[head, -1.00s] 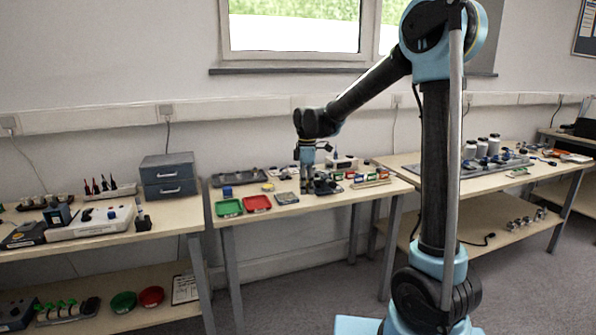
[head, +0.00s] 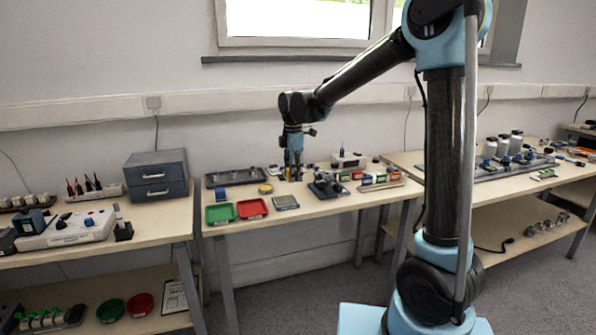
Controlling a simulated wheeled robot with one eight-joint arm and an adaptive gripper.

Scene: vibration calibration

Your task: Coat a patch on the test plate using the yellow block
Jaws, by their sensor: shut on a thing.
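My gripper (head: 292,176) points down over the middle table, behind a small grey square plate (head: 286,202) that may be the test plate. It is shut, with small yellow-orange spots at its fingertips; these look like the yellow block, though it is too small to make out clearly. I cannot tell whether what it holds touches the table. A black device (head: 328,187) stands just right of the gripper. A round yellow thing (head: 265,189) lies to its left.
A green tray (head: 220,214) and a red tray (head: 252,208) lie at the table's front left, with a blue block (head: 221,193) behind. A dark tray (head: 234,178) lies at the back. Several coloured blocks (head: 367,179) stand at the right. The front edge is mostly clear.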

